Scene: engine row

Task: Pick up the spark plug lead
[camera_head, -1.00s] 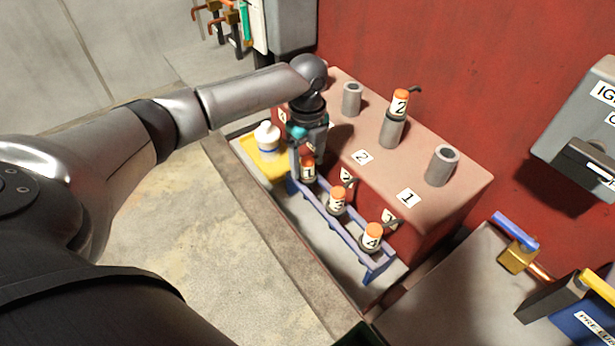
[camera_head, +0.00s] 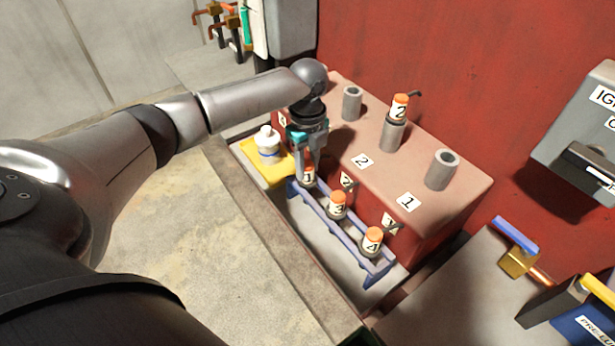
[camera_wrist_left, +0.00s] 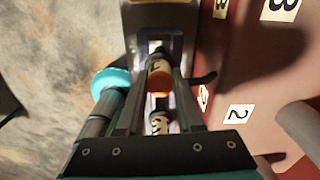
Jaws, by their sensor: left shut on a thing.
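A spark plug lead marked 1 (camera_head: 308,176) with an orange top stands at the far end of the blue rack (camera_head: 342,230). My left gripper (camera_head: 306,167) comes down over it from above and is shut on it. In the left wrist view the lead (camera_wrist_left: 158,75) sits between the two fingers. Its lower end is hard to see, so I cannot tell whether it is clear of the rack. Two more leads, marked 3 (camera_head: 337,205) and 4 (camera_head: 372,241), stand in the rack. A lead marked 2 (camera_head: 399,107) sits on a grey post of the engine block. My right gripper is not in view.
The reddish engine block (camera_head: 440,200) stands right beside the rack, with bare grey posts (camera_head: 441,169) on top. A white bottle (camera_head: 268,146) stands in a yellow tray (camera_head: 277,177) to the left. Valves with blue and yellow handles are at lower right.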

